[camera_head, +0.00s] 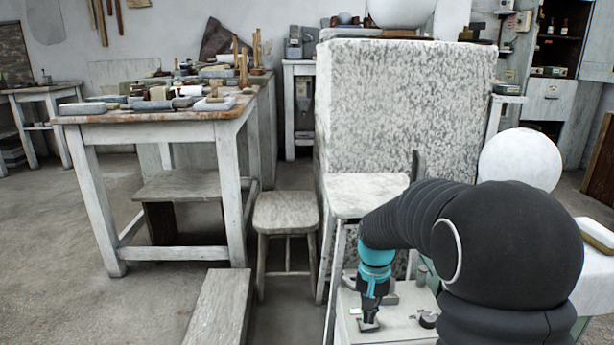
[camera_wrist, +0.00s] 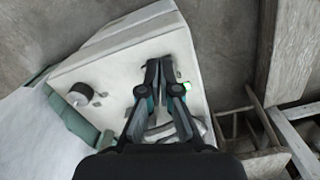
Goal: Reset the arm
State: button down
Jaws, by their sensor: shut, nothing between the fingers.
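My arm reaches in from the right in the head view, and its dark rounded links hide part of what stands behind them. My gripper (camera_head: 369,324) points down over a small white-topped stand (camera_head: 398,326) at the bottom of the picture. In the wrist view the two dark fingers of my gripper (camera_wrist: 158,66) meet at their tips with nothing between them. The white top (camera_wrist: 120,63) lies beneath them. I cannot tell whether the fingertips touch it.
A small dark cylinder (camera_head: 428,319) is right of my gripper. A white sphere (camera_head: 520,160) stands behind my arm. A speckled block (camera_head: 400,105) rises behind the stand. A stool (camera_head: 286,214), a bench (camera_head: 220,308) and a cluttered table (camera_head: 150,117) are to the left. Floor at far left is clear.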

jog(key=s+r+n+t+p, duration=0.1)
jog(key=s+r+t, duration=0.2)
jog(key=s+r, duration=0.5)
jog(key=s+r+n+t+p, duration=0.2)
jog(key=s+r, duration=0.6)
jog(key=s, duration=0.8)
jog(key=shift+s+d+r+t, duration=0.15)
jog(key=shift+s+r+t, duration=0.15)
jog(key=shift+t, duration=0.2)
